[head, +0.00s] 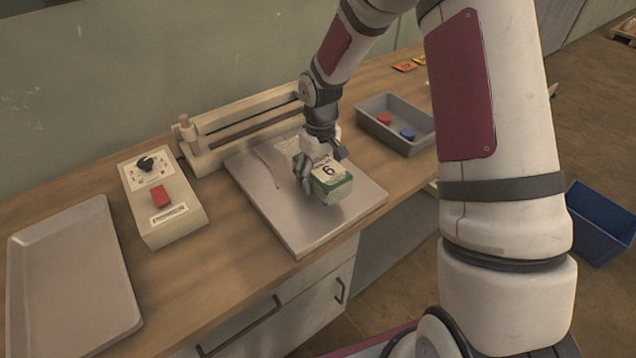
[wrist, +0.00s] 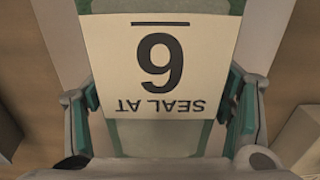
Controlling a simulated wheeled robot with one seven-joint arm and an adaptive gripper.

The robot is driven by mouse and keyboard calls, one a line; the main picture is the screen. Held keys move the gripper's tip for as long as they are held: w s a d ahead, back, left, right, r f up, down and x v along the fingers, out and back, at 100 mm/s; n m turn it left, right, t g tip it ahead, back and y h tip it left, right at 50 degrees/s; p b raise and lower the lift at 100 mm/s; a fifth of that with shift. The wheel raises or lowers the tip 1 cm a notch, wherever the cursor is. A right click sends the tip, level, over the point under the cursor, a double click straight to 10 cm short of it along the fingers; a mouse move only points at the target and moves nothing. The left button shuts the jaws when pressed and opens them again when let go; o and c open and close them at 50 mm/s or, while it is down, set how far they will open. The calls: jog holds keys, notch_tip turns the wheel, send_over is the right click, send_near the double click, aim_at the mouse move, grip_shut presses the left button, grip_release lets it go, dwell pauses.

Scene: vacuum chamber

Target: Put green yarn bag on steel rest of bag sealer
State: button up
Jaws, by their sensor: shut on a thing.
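The green yarn bag (head: 331,187) is in my gripper (head: 322,170), over the steel rest (head: 290,222) of the bag sealer (head: 230,125). I cannot tell whether the bag touches the plate. In the wrist view the bag (wrist: 160,130) fills the middle, between my gripper's fingers (wrist: 160,110). The gripper is shut on the bag's sides. The sealer's long bar lies behind the plate, and its right end is hidden behind my arm.
A control box (head: 161,197) with a black dial and red button stands left of the plate. A metal tray (head: 70,275) lies at the far left. A grey bin (head: 395,122) with red and blue pieces stands behind right. A blue bin (head: 600,225) is on the floor.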

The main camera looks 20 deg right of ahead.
jog(key=shift+w+a+f+p, duration=0.1)
jog(key=shift+a+f+p, duration=0.05)
jog(key=shift+f, duration=0.75)
jog(key=shift+a+f+p, duration=0.1)
jog(key=shift+f+p, duration=0.05)
jog(key=shift+f, duration=0.75)
jog(key=shift+f, duration=0.1)
jog(key=o, duration=1.4)
jog(key=shift+o, duration=0.2)
